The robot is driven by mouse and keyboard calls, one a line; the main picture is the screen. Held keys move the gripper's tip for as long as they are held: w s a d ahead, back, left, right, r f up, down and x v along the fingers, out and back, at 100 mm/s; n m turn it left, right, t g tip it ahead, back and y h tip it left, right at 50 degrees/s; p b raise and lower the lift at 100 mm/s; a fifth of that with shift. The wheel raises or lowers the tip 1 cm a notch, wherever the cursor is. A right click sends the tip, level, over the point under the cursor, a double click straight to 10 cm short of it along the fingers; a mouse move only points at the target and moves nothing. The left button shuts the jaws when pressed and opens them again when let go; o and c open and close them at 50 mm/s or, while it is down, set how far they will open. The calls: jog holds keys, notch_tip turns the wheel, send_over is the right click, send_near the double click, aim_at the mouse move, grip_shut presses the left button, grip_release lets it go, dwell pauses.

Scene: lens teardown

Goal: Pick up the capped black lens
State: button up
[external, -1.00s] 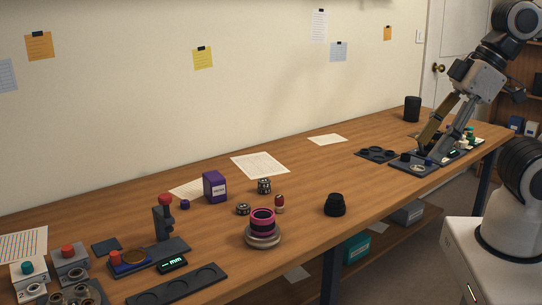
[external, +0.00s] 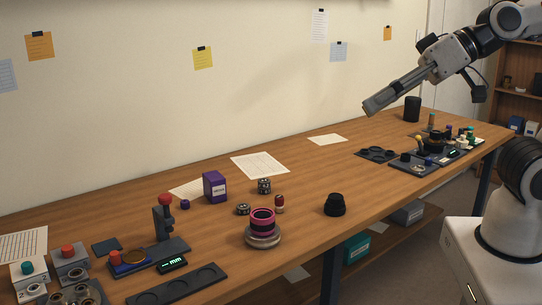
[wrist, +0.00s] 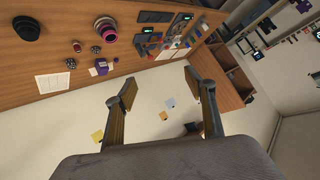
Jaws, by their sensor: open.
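The capped black lens (external: 335,205) stands on the wooden bench near its front edge, right of the middle in the external view. It looks like a short, dark, stepped cylinder. The wrist view shows it at the upper left (wrist: 27,28). My gripper (external: 371,106) is in the air over the back of the bench, well above the lens and apart from it. In the wrist view my gripper (wrist: 158,85) has its two fingers spread, with nothing between them.
A pink-ringed lens (external: 262,222) on a round base and a purple box (external: 214,187) stand left of the black lens. A black cylinder (external: 412,108) stands at the far right. Dark trays (external: 375,154) lie nearby. The bench around the lens is clear.

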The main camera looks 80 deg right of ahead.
jog(key=w+d+r+m+t+h, duration=0.1)
jog(key=w+d+m+t+h, duration=0.1)
jog(key=w+d+m, duration=0.3)
jog(key=w+r+m+t+h, duration=0.1)
jog(key=w+r+m, duration=0.1)
jog(key=w, duration=0.5)
jog(key=w+d+f+m+h, duration=0.3)
jog(key=d, duration=0.2)
jog(key=m+g+h, duration=0.5)
jog(key=g+h, duration=0.1)
jog(key=h, duration=0.3)
send_over(339, 202)
jog(key=w+a, duration=0.6)
jog(key=w, duration=0.2)
notch_tip(339, 202, down, 19)
jog(key=s+f+n, duration=0.1)
jog(key=s+f, duration=0.2)
jog(key=f, duration=0.2)
jog(key=s+f+n+g+h, duration=0.1)
jog(key=s+f+n, duration=0.1)
jog(key=s+f, duration=0.2)
jog(key=s+f+n+h, duration=0.1)
jog(key=s+f+n, duration=0.1)
jog(key=f, duration=0.4)
jog(key=shift+s+d, duration=0.35)
jog(key=shift+s, duration=0.3)
jog(key=shift+d, duration=0.1)
jog(key=shift+x, duration=1.2)
